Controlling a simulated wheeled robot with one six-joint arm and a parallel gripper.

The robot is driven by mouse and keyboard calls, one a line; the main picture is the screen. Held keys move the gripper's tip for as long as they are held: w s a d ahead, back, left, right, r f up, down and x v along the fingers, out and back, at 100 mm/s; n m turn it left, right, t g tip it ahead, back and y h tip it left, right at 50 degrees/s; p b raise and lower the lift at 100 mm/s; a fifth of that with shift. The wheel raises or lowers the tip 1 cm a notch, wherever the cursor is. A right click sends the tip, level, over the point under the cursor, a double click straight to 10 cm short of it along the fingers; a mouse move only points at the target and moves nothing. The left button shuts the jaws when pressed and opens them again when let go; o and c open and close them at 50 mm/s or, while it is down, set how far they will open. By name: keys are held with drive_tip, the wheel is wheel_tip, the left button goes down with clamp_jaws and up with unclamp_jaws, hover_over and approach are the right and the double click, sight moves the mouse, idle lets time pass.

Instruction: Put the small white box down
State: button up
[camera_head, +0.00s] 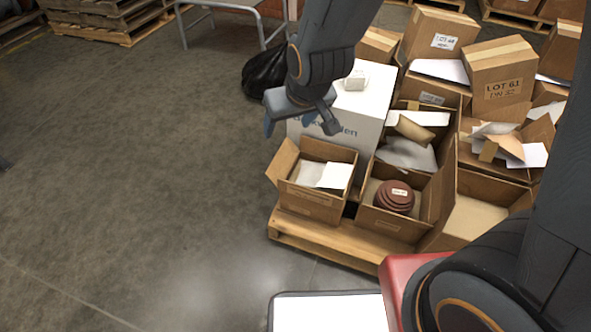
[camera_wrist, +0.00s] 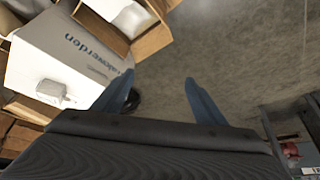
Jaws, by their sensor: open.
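The small white box (camera_head: 355,82) rests on top of a large white carton (camera_head: 372,105) with printed lettering. It also shows in the wrist view (camera_wrist: 50,91), on the carton's top face, to the left of my fingers. My gripper (camera_head: 292,118) is open and empty, beside the carton's left side in the head view. In the wrist view my gripper (camera_wrist: 160,82) has its two blue fingers spread, with only the grey floor between them. The small box is apart from both fingers.
Open cardboard boxes, one with papers (camera_head: 323,174) and one with brown stacked dishes (camera_head: 393,196), share a wooden pallet (camera_head: 325,241) with the carton. A black bag (camera_head: 264,72) lies behind it. Sealed boxes (camera_head: 498,77) are piled right. Floor at left is clear.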

drive_tip(key=s+r+n+g, duration=0.1)
drive_tip(key=s+r+g, duration=0.1)
drive_tip(key=s, duration=0.7)
drive_tip(key=s+d+r+n+g+h, duration=0.1)
drive_tip(key=s+r+g, duration=0.1)
drive_tip(key=s, duration=0.7)
drive_tip(key=shift+s+d+r+g+h, duration=0.15)
drive_tip(key=shift+s+r+g+h, duration=0.2)
drive_tip(key=shift+r, duration=0.5)
